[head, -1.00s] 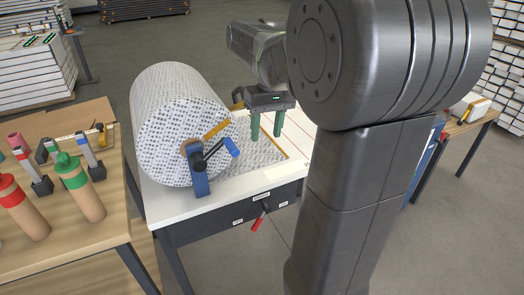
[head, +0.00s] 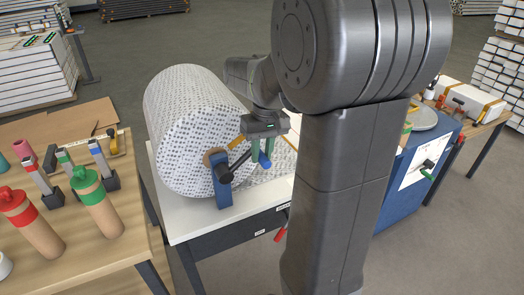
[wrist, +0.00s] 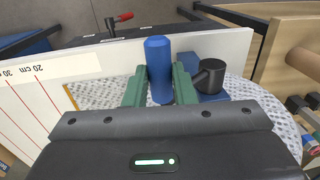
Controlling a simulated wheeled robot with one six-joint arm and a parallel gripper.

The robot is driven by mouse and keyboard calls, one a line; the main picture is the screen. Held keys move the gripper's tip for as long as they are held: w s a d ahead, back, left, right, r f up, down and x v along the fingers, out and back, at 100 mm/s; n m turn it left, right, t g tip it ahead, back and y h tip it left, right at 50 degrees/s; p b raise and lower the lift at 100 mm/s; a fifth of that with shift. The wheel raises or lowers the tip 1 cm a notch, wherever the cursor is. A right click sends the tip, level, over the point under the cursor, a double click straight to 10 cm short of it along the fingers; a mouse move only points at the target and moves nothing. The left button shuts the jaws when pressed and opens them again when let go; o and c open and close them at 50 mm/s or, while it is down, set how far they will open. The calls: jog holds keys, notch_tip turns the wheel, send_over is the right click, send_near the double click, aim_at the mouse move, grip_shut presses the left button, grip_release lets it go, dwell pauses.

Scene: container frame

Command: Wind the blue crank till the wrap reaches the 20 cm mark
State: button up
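The blue crank's handle (wrist: 158,62) stands between the two green fingers of my gripper (wrist: 160,88) in the wrist view. The fingers press against its sides with no clear gap. In the head view my gripper (head: 262,146) is at the same handle (head: 264,160), right of the crank's blue post (head: 222,188). The speckled wrap roll (head: 190,120) lies behind the post. A flat wrap sheet (wrist: 100,93) lies on the white table, its tan edge (wrist: 70,97) just right of the nearest red line. The 20 cm label (wrist: 52,68) is near that line.
A wooden table (head: 135,220) with red and green capped tubes stands at left. A blue cabinet (head: 385,205) stands at right, partly behind my arm. A red-handled lever (head: 281,234) sticks out from the table's front.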

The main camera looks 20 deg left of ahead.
grip_shut()
jog(key=s+a+r+t+h+p, duration=0.2)
jog(key=s, duration=0.1)
jog(key=shift+a+r, duration=0.25)
jog(key=shift+r, duration=0.15)
jog(key=o, duration=0.6)
grip_release()
jog(key=shift+o, duration=1.4)
jog(key=shift+s+a, duration=0.1)
jog(key=shift+a, duration=0.05)
